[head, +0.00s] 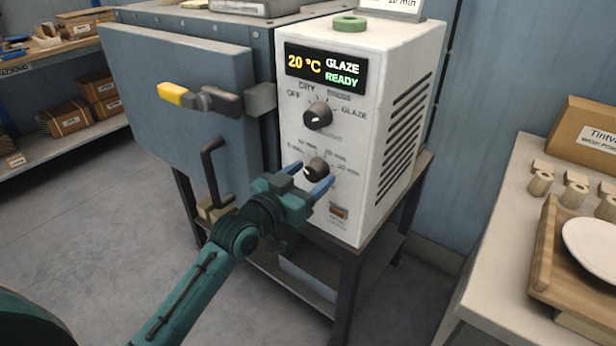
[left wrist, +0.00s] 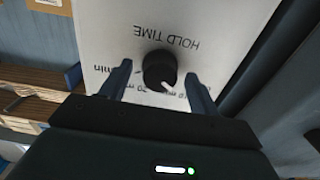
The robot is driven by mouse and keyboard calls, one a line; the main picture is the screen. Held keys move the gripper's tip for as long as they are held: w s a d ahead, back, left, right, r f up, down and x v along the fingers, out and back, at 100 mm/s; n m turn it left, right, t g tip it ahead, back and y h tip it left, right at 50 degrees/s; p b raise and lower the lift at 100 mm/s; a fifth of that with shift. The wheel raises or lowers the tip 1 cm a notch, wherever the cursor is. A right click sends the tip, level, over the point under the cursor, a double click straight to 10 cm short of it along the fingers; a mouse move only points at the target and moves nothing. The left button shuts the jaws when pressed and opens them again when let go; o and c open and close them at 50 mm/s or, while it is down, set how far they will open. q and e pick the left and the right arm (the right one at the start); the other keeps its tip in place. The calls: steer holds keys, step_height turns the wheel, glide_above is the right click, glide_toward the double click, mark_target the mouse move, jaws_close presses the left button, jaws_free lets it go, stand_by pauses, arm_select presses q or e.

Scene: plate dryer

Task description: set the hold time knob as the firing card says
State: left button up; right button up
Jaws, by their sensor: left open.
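The black hold time knob (head: 317,167) is the lower knob on the white control box (head: 405,60). It also shows in the left wrist view (left wrist: 159,68), under upside-down HOLD TIME lettering. There its pale pointer mark points to the lower right of the picture; the finger and gripper body partly hide the minute labels. My left gripper (head: 307,178) is open, its blue fingers on either side of the knob; I cannot tell whether they touch it. The card (head: 395,6) on top of the box is cut off; "min" shows, its number is unclear. My right gripper is out of view.
The upper mode knob (head: 318,116) sits above, under a display (head: 325,66) reading 20 °C GLAZE READY. A small reddish switch (head: 338,211) is below. The dryer door (head: 180,100) with its handle is left. A table (head: 495,235) with a tray stands right.

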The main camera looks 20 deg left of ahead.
arm_select(q)
steer(key=c, duration=1)
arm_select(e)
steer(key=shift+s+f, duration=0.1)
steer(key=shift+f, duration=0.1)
arm_select(q)
steer(key=shift+m+p, duration=0.4)
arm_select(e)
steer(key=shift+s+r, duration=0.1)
arm_select(q)
steer(key=shift+r+m+p, duration=0.1)
steer(key=shift+m+p, duration=0.35)
steer(key=shift+m, duration=0.15)
steer(key=shift+m+p, duration=0.7)
steer(key=shift+m, duration=0.5)
steer(key=shift+m+p, duration=0.5)
steer(key=shift+m, duration=1.1)
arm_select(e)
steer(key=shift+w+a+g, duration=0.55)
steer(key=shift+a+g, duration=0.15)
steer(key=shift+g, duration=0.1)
arm_select(q)
steer(key=shift+p, duration=0.35)
